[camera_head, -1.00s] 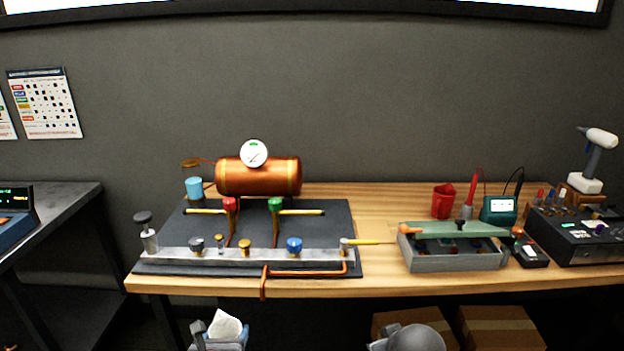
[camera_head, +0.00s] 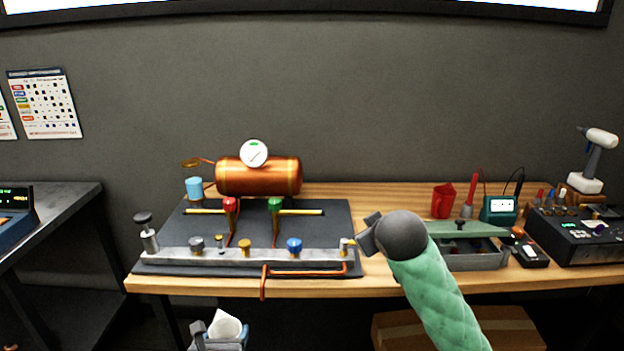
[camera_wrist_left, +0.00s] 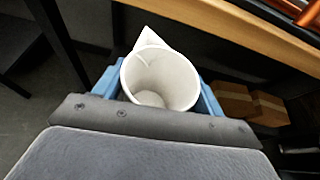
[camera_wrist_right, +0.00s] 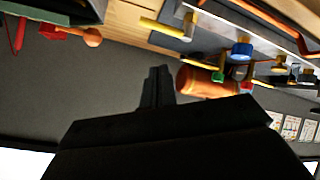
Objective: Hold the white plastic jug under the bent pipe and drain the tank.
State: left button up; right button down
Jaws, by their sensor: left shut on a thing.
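The white plastic jug (camera_head: 227,326) is below the bench's front edge at lower left, held in my left gripper (camera_head: 220,342). In the left wrist view the jug (camera_wrist_left: 160,75) shows its open mouth and empty-looking inside, between the blue fingers. The copper bent pipe (camera_head: 263,285) hangs over the bench edge, above and right of the jug. The copper tank (camera_head: 258,177) with a round gauge lies behind the manifold (camera_head: 220,256). My right gripper (camera_head: 370,236) is at the manifold's right end. In the right wrist view its fingers (camera_wrist_right: 158,72) are together and empty, apart from the yellow lever (camera_wrist_right: 160,28).
Red, green and blue valve knobs stand on and behind the manifold. A grey toolbox (camera_head: 470,257) with a green lid is partly hidden behind my right arm. A red cup (camera_head: 443,201) and a black device (camera_head: 580,235) stand farther right. Cardboard boxes (camera_wrist_left: 245,103) are under the bench.

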jog(key=w+r+n, duration=0.4)
jog(key=w+r, duration=0.7)
jog(key=r, duration=0.4)
notch_tip(320, 180, down, 18)
jog(key=d+n+g+y, duration=0.1)
jog(key=g, duration=0.7)
jog(key=shift+w+d+g, duration=0.2)
jog(key=shift+d+g, duration=0.1)
jog(key=shift+d, duration=0.05)
dwell(1.2)
